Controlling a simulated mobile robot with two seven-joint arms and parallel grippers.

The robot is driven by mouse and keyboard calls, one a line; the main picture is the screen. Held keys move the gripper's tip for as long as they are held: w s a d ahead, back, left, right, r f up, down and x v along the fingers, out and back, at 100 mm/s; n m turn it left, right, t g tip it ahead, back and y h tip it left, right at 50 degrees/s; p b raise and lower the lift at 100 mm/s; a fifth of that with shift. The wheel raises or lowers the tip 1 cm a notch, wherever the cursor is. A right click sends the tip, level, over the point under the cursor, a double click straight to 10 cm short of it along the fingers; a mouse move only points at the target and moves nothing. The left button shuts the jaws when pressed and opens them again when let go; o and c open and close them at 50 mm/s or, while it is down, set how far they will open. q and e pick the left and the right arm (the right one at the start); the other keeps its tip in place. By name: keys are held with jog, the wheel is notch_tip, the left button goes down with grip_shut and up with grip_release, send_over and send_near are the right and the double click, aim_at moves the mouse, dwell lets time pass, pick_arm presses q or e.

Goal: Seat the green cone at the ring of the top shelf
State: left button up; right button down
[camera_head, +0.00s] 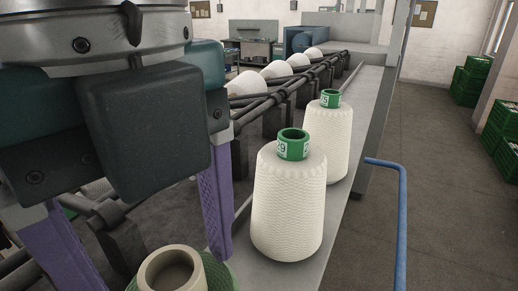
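The green cone (219,274) shows only in part at the bottom edge, its green winding around a beige open-topped tube (150,270). My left gripper (155,262) fills the left side, its two purple fingers pointing down and spread wide. The tube top stands between the fingers, with a visible gap on each side. The lower part of the cone and the left finger's tip are cut off by the frame. My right gripper is not in view. I cannot make out the top shelf's ring.
Two white cones with green tube tops, a near one (288,205) and a farther one (328,135), stand upright on a grey ledge (345,215). Winder rods (290,85) with white packages run behind. A blue bent rail (402,215) and floor lie right; green crates (470,80) stand far right.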

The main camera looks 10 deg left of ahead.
pick_arm(q)
notch_tip(320, 180, up, 8)
jog(key=p, duration=0.8)
jog(key=shift+f+p, duration=0.1)
jog(key=shift+p, duration=0.25)
jog(key=shift+r+p, duration=0.3)
jog(key=shift+r, duration=0.75)
